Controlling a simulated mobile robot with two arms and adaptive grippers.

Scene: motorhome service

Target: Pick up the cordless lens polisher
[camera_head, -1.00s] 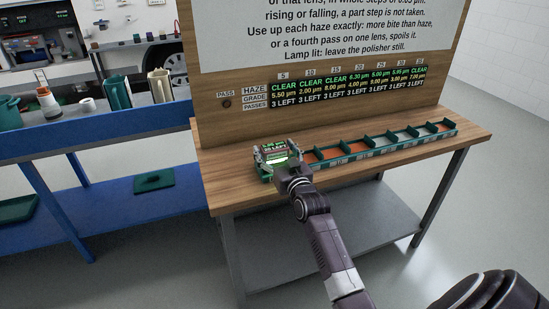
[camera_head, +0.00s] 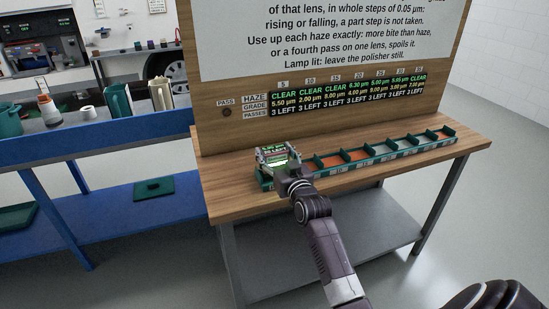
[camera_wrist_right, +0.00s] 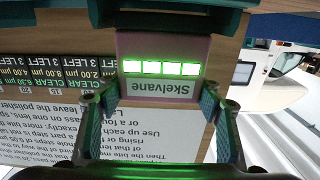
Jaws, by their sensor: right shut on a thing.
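The cordless lens polisher (camera_head: 272,151) is at the left end of the lens rack on the wooden bench, with a small lit display on its top. My right gripper (camera_head: 280,166) is shut on it from the near side. In the right wrist view, the polisher (camera_wrist_right: 161,45) shows a "Skelvane" label and a row of lit green bars between the two fingers of my right gripper (camera_wrist_right: 160,100). I cannot tell whether its underside is clear of the bench. My left gripper is not in view.
The green-edged lens rack (camera_head: 385,150) runs right from the polisher along the wooden bench (camera_head: 225,195). The notice board (camera_head: 235,135) stands close behind. A blue bench (camera_head: 95,145) with jugs is at the left. Bare bench top lies before the rack.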

